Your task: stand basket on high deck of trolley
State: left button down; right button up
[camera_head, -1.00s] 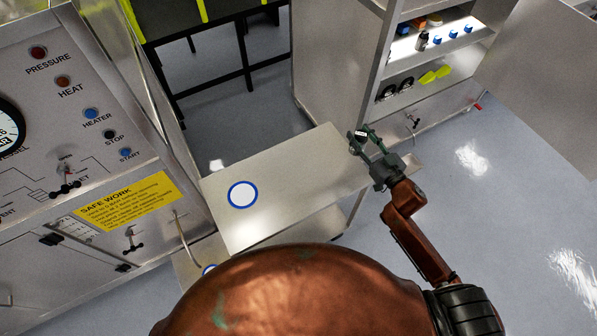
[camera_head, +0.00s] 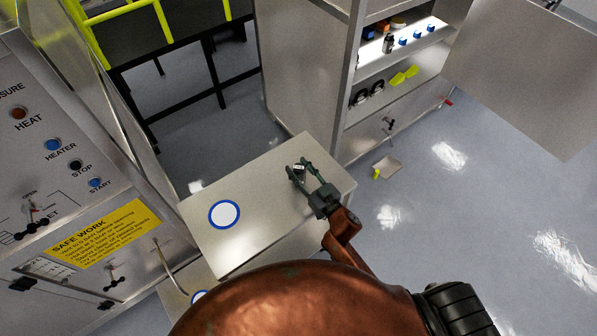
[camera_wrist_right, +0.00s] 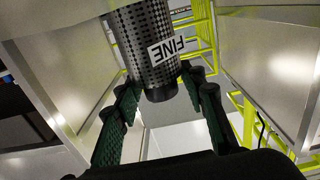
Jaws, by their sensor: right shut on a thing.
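The basket (camera_wrist_right: 148,45) is a dark perforated metal cylinder with a white FINE label in the right wrist view. My right gripper (camera_head: 300,170) is shut on it; the fingers (camera_wrist_right: 160,88) lie on either side of its near end. In the head view only a small dark piece with a white patch shows between the fingers. The trolley's high deck (camera_head: 250,235) is a pale metal plate with a blue-ringed white disc (camera_head: 224,215) on its left part. My right gripper is over the deck's right part, right of the disc; its height above the deck is unclear. My left gripper is not in view.
A lower deck with another blue-ringed mark (camera_head: 200,297) shows below the high one. A control panel (camera_head: 60,190) stands left. An open cabinet (camera_head: 400,75) with shelved items stands behind right. A small pale object (camera_head: 387,168) lies on the floor. The deck around the disc is clear.

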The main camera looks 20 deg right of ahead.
jog(key=shift+f, duration=0.75)
jog(key=shift+f, duration=0.1)
jog(key=o, duration=1.2)
jog(key=shift+o, duration=0.2)
jog(key=shift+s, duration=0.15)
jog(key=v, duration=1.1)
jog(key=shift+s+d, duration=0.15)
jog(key=shift+s, duration=0.2)
